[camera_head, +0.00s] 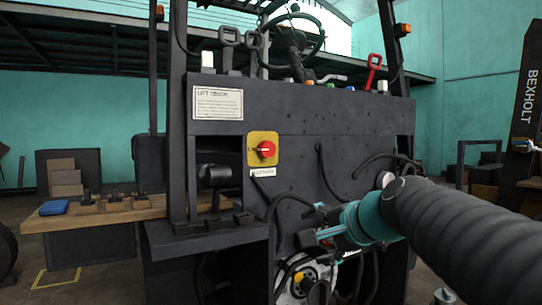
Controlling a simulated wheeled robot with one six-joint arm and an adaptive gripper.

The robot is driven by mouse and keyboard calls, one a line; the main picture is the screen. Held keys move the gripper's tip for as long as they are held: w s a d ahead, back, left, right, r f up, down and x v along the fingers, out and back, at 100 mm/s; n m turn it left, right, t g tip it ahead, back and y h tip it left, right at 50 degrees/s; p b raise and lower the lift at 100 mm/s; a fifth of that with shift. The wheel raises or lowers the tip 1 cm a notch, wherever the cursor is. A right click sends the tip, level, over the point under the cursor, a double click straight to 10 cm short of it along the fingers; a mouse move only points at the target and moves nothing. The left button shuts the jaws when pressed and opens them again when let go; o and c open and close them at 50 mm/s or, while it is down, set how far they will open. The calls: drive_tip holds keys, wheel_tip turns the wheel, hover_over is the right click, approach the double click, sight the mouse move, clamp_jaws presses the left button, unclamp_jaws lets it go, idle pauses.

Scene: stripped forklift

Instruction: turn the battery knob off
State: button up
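The battery knob (266,149) is a red round knob on a yellow square plate (257,139). The plate sits on the dark front panel of the forklift, left of the picture's middle, with a small white label (263,173) below it. A pale mark shows on the knob, but its exact setting is too small to read. My arm reaches in from the right in a black ribbed sleeve with a teal end. My gripper (312,232) is below and to the right of the knob, clearly apart from it. Its fingers are small against the clutter behind, so their opening is unclear.
Black cables (330,180) hang on the panel right of the knob. A wooden bench (150,209) with a blue item (54,207) and small parts stands at the left. Levers, including a red one (373,68), rise above the panel. The space before the knob looks clear.

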sight(269, 149)
drive_tip(key=w+a+r+m+t+y+b, duration=0.1)
drive_tip(key=w+a+r+m+t+y, duration=0.1)
drive_tip(key=w+r+m, duration=0.45)
drive_tip(key=w+a+r+m+t+y, duration=0.2)
drive_tip(key=w+r+m, duration=0.1)
drive_tip(key=w+r, duration=0.6)
drive_tip(key=p+x, duration=0.1)
drive_tip(key=x, duration=0.5)
drive_tip(key=p+x, duration=0.2)
drive_tip(key=x, duration=0.5)
drive_tip(key=shift+s+a+f, duration=0.1)
drive_tip(key=shift+f, duration=0.15)
drive_tip(key=shift+c, duration=0.3)
drive_tip(key=c, duration=1.1)
